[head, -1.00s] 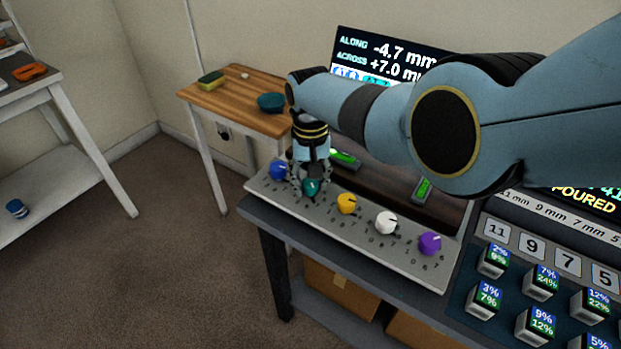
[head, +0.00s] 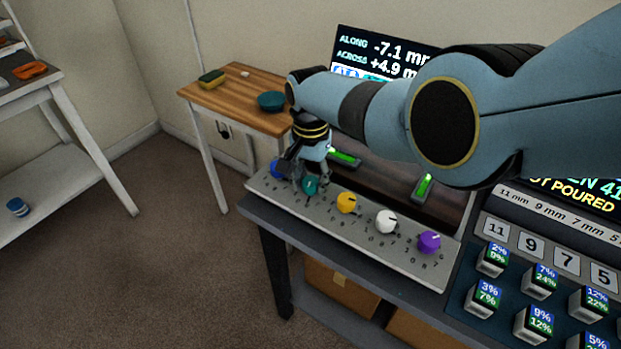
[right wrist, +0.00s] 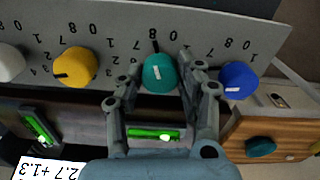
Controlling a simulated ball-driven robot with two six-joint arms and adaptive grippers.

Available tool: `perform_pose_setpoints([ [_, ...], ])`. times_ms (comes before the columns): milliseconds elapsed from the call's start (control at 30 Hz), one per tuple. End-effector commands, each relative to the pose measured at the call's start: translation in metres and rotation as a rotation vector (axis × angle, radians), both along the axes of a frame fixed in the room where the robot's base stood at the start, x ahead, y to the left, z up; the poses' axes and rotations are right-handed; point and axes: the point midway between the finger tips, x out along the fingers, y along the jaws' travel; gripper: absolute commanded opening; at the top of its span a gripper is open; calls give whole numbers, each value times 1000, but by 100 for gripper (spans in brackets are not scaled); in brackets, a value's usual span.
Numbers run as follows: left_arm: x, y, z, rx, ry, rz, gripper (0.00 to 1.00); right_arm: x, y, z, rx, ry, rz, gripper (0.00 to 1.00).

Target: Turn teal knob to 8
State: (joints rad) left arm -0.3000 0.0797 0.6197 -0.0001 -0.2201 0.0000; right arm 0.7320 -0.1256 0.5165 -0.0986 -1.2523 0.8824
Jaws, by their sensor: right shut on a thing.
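The teal knob (head: 310,186) is on the grey knob panel (head: 400,262), between the blue knob (head: 276,168) and the yellow knob (head: 346,202). My right gripper (head: 307,181) comes down on the teal knob from above, shut on it. In the right wrist view the gripper's fingers (right wrist: 155,76) are on both sides of the teal knob (right wrist: 158,70). My left gripper is not in view.
The white knob (head: 386,222) and purple knob (head: 429,242) are farther right on the panel. Green level vials (head: 345,158) lie behind it. A screen (head: 385,55), partly hidden by my right arm, reads ALONG -7.1 and ACROSS +4.9. Percentage-labelled blocks (head: 492,260) stand at the right.

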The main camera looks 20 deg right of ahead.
Motion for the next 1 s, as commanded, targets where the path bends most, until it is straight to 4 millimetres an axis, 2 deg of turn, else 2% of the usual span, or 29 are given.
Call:
perform_pose_setpoints([
  [367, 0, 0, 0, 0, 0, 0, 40, 0, 0, 0, 1, 1, -5, 4],
  [400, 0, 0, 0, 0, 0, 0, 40, 0, 0, 0, 1, 1, -5, 38],
  [567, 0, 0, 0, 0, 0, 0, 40, 0, 0, 0, 1, 1, -5, 59],
  [867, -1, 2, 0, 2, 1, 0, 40, 0, 0, 1, 0, 0, -4, 59],
  [1000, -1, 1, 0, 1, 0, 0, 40, 1, 1, 8, 1, -1, -4, 59],
])
